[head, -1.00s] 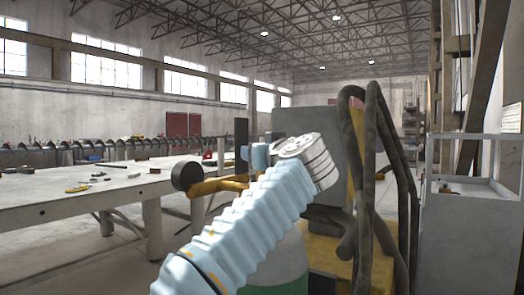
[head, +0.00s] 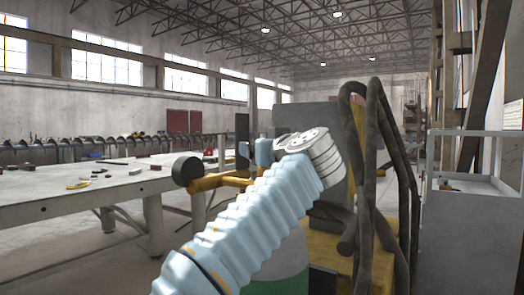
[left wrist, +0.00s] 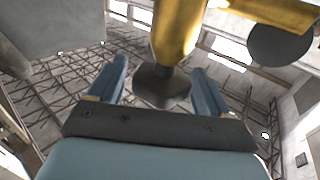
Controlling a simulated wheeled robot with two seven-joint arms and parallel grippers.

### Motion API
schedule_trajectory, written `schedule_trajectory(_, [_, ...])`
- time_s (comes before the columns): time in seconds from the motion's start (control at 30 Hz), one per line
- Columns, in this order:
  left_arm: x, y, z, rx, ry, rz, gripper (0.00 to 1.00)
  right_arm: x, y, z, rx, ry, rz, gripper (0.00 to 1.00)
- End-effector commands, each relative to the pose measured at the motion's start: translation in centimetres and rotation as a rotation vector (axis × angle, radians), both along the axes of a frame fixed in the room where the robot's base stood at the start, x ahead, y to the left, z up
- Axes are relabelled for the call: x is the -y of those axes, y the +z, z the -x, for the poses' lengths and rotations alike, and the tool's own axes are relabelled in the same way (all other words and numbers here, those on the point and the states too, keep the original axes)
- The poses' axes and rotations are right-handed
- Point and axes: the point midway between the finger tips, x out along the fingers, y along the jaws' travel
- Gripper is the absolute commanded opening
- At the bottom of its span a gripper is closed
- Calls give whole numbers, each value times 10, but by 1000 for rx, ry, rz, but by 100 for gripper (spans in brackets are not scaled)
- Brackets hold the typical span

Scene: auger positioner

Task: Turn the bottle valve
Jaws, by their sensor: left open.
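My left arm's pale-blue ribbed sleeve crosses the head view, and my left gripper (head: 256,152) is at the yellow valve fitting (head: 204,185), partly hidden behind the wrist. In the left wrist view, my left gripper (left wrist: 157,80) is open, with one blue finger on each side of a dark faceted knob (left wrist: 160,87) on the yellow valve body (left wrist: 178,32). Gaps show between the knob and the fingers. A round black disc (head: 186,170) is at the fitting's left end. The grey and green bottle (head: 283,265) stands behind my sleeve, mostly hidden. My right gripper is out of view.
A long grey workbench (head: 75,204) with small tools is at left. Thick dark hoses (head: 377,170) and a grey machine panel (head: 318,118) stand just right of and behind my gripper. A grey cabinet (head: 472,230) is at far right.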

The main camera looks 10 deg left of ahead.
Motion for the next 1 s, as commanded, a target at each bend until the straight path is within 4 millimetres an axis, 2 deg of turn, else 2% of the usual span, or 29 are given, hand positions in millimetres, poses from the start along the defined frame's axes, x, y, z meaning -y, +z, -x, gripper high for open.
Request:
schedule_trajectory(0.1, [14,-3,22,4,-6,0,78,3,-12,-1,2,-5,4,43])
schedule_trajectory(0.3, [40,-3,65,3,-5,1,78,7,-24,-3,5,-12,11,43])
schedule_trajectory(0.5, [59,-2,96,1,-3,-1,78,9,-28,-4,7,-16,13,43])
schedule_trajectory(0.7, [65,-1,107,1,0,-1,78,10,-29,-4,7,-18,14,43])
schedule_trajectory(1.0, [65,-1,107,0,0,0,78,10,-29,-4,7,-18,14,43])
